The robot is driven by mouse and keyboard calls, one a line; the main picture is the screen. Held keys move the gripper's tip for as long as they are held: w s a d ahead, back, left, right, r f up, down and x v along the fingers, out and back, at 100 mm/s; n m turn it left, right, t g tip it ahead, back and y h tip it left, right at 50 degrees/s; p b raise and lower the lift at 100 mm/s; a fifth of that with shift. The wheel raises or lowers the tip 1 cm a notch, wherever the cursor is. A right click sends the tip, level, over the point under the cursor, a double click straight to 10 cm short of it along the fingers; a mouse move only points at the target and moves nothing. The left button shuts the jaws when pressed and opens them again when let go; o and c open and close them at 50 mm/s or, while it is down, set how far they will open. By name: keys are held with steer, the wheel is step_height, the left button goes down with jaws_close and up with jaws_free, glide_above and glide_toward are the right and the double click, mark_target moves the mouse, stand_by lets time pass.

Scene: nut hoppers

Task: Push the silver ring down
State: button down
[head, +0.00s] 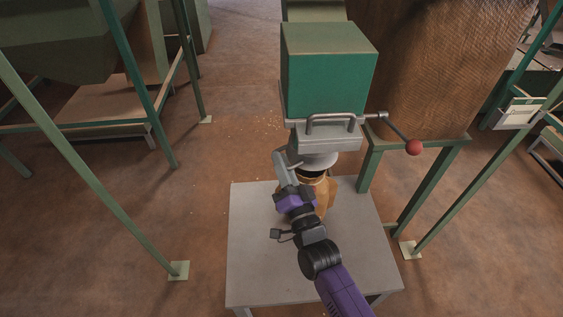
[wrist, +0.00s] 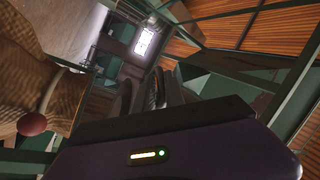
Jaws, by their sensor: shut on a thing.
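The silver ring (head: 322,162) is the pale grey collar around the bottom of the spout, under the green hopper box (head: 328,80). A tan sack or vessel (head: 322,192) with a dark mouth stands on the grey table (head: 250,255) beneath it, partly hidden by my arm. My gripper (head: 285,160) reaches up at the left side of the ring and is shut at its edge; the exact contact is too small to see. In the wrist view my dark fingers (wrist: 160,95) point upward, and the ring cannot be made out there.
A grey handle (head: 330,122) sits on the hopper's front, and a lever with a red ball (head: 414,147) sticks out at right. Green frame legs (head: 95,190) flank the table; floor at left is clear.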

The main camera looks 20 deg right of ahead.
steer(key=shift+a+r, duration=0.1)
steer(key=shift+r, duration=0.2)
stand_by(0.4)
steer(key=shift+f, duration=0.15)
step_height(320, 180, down, 8)
steer(key=b, duration=0.7)
steer(key=shift+d+f, duration=0.1)
steer(key=shift+d, duration=0.1)
steer(key=c, duration=1.5)
jaws_free()
steer(key=shift+a, duration=0.1)
